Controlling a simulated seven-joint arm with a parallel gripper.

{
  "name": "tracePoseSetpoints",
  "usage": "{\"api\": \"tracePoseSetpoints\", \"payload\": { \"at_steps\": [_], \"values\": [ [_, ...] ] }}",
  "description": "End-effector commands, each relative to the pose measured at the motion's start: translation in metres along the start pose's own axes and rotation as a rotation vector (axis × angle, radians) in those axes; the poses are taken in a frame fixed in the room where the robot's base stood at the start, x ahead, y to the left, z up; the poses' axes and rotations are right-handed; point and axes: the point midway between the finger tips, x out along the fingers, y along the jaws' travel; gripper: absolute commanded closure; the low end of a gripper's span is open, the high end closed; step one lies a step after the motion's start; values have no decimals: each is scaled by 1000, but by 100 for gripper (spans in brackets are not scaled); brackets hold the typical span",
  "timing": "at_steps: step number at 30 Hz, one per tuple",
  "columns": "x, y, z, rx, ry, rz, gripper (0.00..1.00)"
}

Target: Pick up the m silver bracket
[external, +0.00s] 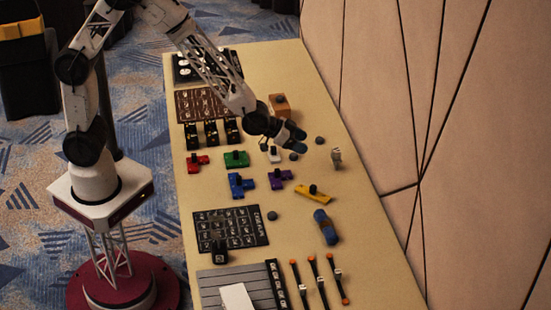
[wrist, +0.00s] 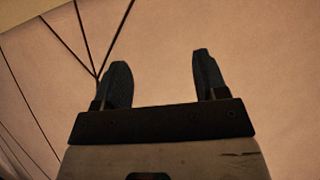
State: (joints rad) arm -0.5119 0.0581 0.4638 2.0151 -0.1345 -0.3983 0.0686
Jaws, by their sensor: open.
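My gripper (external: 297,140) is over the far part of the table in the external view. Its two dark fingers are spread with nothing between them; the gap shows in the wrist view (wrist: 160,68). A small grey-silver piece (external: 336,157) stands on the table to the right of and below my gripper, apart from it. It may be the silver bracket, but it is too small to make out a letter or exact shape. The wrist view shows only the panelled wall beyond my fingers and no bracket.
The table (external: 350,270) holds red (external: 196,162), green (external: 236,158), blue (external: 241,185), purple (external: 280,179) and yellow (external: 314,193) pieces. A brown block (external: 280,105) stands behind my gripper. The wall (external: 385,110) borders the right side.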

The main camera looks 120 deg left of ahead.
Motion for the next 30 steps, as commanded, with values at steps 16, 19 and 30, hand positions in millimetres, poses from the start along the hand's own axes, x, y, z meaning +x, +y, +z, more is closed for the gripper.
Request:
{"api": "tracePoseSetpoints", "payload": {
  "at_steps": [16, 19, 30],
  "values": [
    [96, -106, 40, -58, 173, -149, 34],
    [98, -109, 42, -60, 179, -154, 34],
    [99, -108, 41, -59, 179, -153, 34]
  ]
}}
